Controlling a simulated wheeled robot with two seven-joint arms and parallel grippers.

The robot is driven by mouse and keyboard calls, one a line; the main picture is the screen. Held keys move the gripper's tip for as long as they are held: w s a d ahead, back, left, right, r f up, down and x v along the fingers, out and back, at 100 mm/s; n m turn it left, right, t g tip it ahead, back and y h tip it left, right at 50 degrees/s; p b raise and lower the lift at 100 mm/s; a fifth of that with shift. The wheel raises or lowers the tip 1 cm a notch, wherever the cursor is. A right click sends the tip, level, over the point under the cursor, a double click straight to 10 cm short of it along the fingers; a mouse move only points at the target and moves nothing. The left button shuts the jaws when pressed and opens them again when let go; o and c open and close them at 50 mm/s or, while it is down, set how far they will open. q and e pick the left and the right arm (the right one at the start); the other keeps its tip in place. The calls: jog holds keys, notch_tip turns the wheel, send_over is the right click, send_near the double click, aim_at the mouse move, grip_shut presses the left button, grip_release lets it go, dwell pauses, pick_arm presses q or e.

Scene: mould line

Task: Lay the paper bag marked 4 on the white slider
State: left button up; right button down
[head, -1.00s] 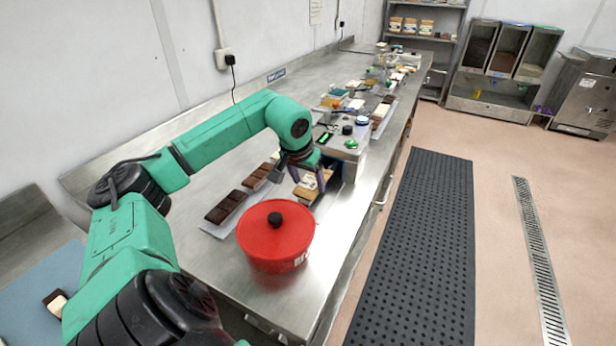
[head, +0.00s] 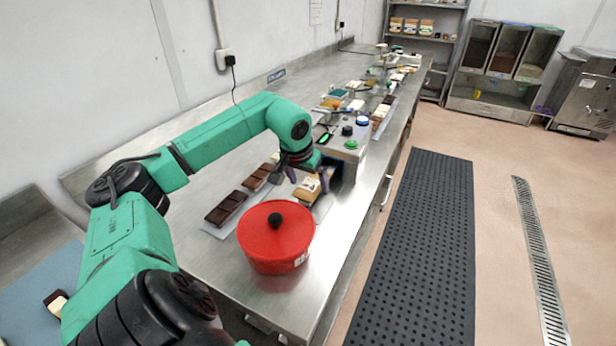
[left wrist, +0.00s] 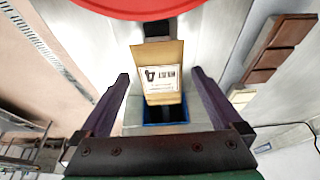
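A brown paper bag (head: 306,192) with a white label lies at the near end of the grey machine, behind the red pot. It also shows in the left wrist view (left wrist: 158,56), label towards the camera; the label's black print is too small to read. My left gripper (head: 309,182) is over the bag. In the left wrist view its two dark fingers (left wrist: 161,75) stand apart, one on each side of the bag, with gaps to it. I cannot make out the white slider for certain; the surface under the bag is largely hidden. My right gripper is not in view.
A red lidded pot (head: 276,237) stands close in front of the bag. Dark chocolate bars (head: 226,208) lie on a pale sheet to its left. The grey machine (head: 344,152) with a green button is just behind. The table's near right corner is bare.

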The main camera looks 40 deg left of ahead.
pick_arm(q)
jog(key=shift+s+r, duration=0.1)
jog(key=shift+r, duration=0.35)
jog(key=p+v, duration=0.1)
jog(key=v, duration=1.2)
jog(key=shift+s+r, duration=0.2)
jog(key=shift+r, duration=0.1)
jog(key=shift+d, duration=0.15)
